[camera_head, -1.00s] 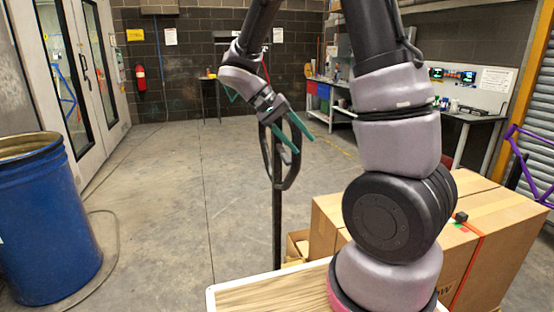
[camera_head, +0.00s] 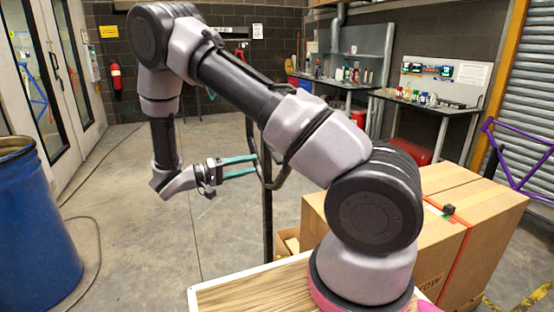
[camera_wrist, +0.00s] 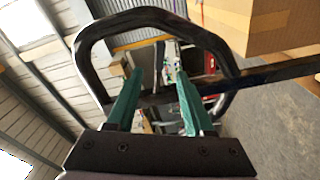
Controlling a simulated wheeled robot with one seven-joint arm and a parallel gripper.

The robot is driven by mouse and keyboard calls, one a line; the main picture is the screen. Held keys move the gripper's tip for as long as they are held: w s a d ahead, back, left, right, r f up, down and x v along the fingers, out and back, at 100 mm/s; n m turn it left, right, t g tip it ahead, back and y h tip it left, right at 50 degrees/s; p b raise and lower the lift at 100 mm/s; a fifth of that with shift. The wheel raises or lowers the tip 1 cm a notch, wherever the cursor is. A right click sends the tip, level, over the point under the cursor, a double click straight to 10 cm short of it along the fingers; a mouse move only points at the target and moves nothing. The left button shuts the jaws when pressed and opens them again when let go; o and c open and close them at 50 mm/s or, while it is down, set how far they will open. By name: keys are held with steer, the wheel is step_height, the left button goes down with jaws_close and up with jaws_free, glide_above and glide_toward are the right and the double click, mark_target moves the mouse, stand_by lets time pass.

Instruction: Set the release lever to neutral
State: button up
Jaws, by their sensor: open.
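My gripper (camera_head: 256,166) is open and empty, its two green fingers pointing right in the head view. In the wrist view my gripper (camera_wrist: 160,74) shows both fingers apart with nothing between them. A black loop-shaped handle on a dark upright post (camera_head: 268,215) stands beside the fingertips. In the wrist view this black loop (camera_wrist: 140,20) surrounds the finger area from above and both sides. I cannot tell whether the fingertips reach through it or touch it. No separately marked release lever shows; the loop may be part of it, and its setting cannot be read.
A blue drum (camera_head: 35,230) stands at the left. Cardboard boxes (camera_head: 490,220) with an orange strap stand at the right, a purple frame (camera_head: 515,165) beyond them. Benches with bottles (camera_head: 425,98) line the back right. The concrete floor (camera_head: 150,235) at left centre is open.

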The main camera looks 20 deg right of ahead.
mark_target(274, 159)
steer(key=d, duration=0.7)
steer(key=w+d, duration=0.1)
steer(key=d, duration=0.2)
steer(key=shift+d, duration=0.25)
jaws_close()
steer(key=shift+r, duration=0.1)
stand_by(0.9)
